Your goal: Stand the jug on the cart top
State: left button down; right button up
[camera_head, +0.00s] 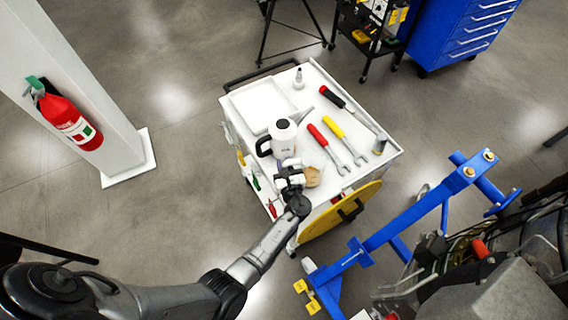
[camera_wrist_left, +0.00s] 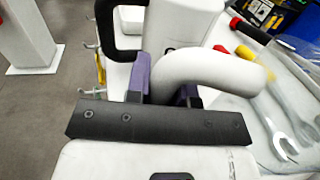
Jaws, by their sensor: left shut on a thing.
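The white jug (camera_head: 283,139) with a black side handle and a dark cap is upright over the near left part of the white cart top (camera_head: 345,183). I cannot tell whether its base touches the surface. My left gripper (camera_head: 288,167) reaches it from the near side. The jug's lower part is hidden there. My right gripper is not in view.
A red-handled and a yellow-handled wrench (camera_head: 342,130), a screwdriver (camera_head: 333,97), a white tray (camera_head: 262,105), a small bottle (camera_head: 298,79) and a grey cylinder (camera_head: 379,145) occupy the top. A tan object (camera_head: 313,177) is beside my gripper. A blue stand (camera_head: 405,222) is at right.

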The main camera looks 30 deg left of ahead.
pick_arm(q)
jog(key=shift+f+b, duration=0.35)
jog(key=c, duration=0.8)
grip_release()
jog(key=shift+o, duration=0.2)
